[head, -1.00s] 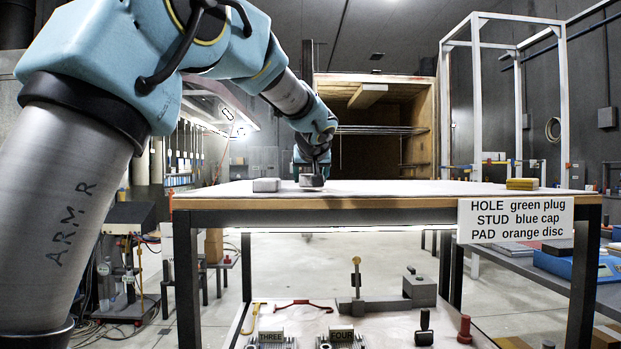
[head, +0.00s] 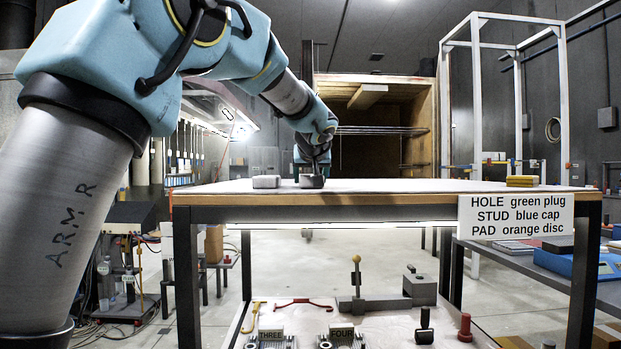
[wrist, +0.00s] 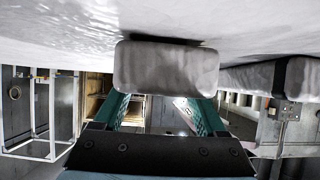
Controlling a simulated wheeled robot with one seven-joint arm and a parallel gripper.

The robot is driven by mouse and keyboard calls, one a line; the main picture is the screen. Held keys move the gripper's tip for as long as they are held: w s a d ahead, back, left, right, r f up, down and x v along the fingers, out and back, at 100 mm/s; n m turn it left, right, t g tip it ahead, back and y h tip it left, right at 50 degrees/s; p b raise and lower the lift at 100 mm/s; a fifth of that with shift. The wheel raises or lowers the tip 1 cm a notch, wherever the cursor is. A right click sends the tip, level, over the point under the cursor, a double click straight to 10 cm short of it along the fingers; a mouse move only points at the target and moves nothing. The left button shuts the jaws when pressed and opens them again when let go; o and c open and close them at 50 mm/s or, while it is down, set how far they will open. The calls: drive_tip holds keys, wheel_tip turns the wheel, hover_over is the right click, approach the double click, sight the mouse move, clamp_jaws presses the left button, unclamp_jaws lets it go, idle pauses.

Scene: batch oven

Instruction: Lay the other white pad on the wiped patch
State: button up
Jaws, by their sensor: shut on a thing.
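My gripper (head: 313,165) is at the left part of the white tabletop (head: 420,186), with its jaws shut on a pale grey-white pad (head: 312,182). In the wrist view this pad (wrist: 165,68) sits between the teal fingers, with its face against or very near the table surface; I cannot tell if its full weight rests there. A second white pad (head: 266,182) lies just left of it, with a small gap. It also shows at the right of the wrist view (wrist: 245,78). A shiny, rippled area of tabletop shows at the upper left of the wrist view; the patch's edges are unclear.
A yellow stack (head: 522,181) stands at the table's right end. A sign (head: 515,218) hangs on the front edge. An open wooden oven (head: 375,120) stands behind. A lower shelf (head: 300,318) holds fixtures and tools. The middle of the tabletop is clear.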

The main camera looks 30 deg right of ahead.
drive_tip(key=shift+f, duration=0.15)
drive_tip(key=o, duration=1.2)
drive_tip(key=shift+o, duration=0.2)
drive_tip(key=shift+s, duration=0.1)
drive_tip(key=b+v, duration=0.3)
drive_tip(key=v, duration=0.7)
drive_tip(key=shift+s+a, duration=0.15)
drive_tip(key=shift+s, duration=0.1)
